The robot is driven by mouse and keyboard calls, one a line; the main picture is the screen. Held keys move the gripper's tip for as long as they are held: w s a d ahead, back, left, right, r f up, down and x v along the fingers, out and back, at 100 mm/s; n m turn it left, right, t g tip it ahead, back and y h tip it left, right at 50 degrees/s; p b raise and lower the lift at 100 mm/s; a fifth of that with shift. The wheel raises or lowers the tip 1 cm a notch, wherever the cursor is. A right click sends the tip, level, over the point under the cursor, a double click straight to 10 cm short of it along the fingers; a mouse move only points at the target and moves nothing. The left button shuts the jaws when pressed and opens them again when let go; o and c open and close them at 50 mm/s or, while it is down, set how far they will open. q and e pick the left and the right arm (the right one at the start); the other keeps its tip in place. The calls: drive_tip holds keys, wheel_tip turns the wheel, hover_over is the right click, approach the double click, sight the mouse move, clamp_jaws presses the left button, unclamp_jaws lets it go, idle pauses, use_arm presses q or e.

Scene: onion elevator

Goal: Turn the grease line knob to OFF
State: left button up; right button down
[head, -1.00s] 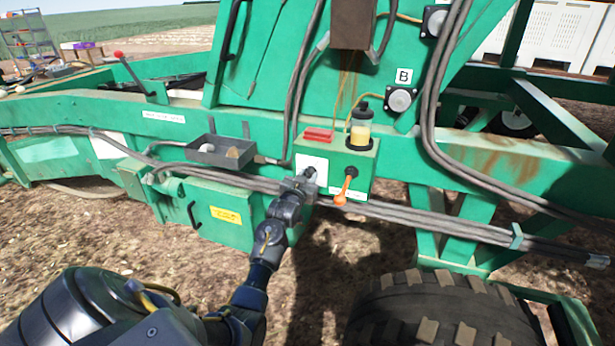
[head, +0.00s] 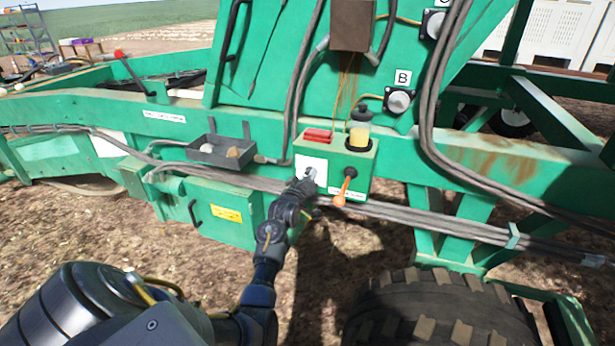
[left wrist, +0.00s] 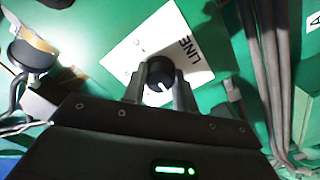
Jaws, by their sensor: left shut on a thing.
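The grease line knob (left wrist: 160,70) is a small round black knob on a white label plate (left wrist: 192,40). The word LINE can be read on the plate in the left wrist view; the knob's setting cannot be made out. My left gripper (left wrist: 159,86) is shut on the knob, one finger on each side of it. In the head view the left gripper (head: 308,176) is at the white plate (head: 303,163) on the front of the green box (head: 360,160), and hides most of the knob. My right gripper is not in view.
An orange-handled lever (head: 343,190) hangs just right of the knob. A jar of yellow grease (head: 359,140) and a red block (head: 317,135) sit on the box. Grey hoses (head: 420,214) run below. A grey tray (head: 219,151) is to the left.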

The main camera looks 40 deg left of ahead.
use_arm(q)
drive_tip(key=shift+n, duration=0.5)
drive_tip(key=o, duration=1)
drive_tip(key=shift+s, duration=0.15)
drive_tip(key=shift+b+v, duration=1.45)
drive_tip(key=shift+v, duration=3.85)
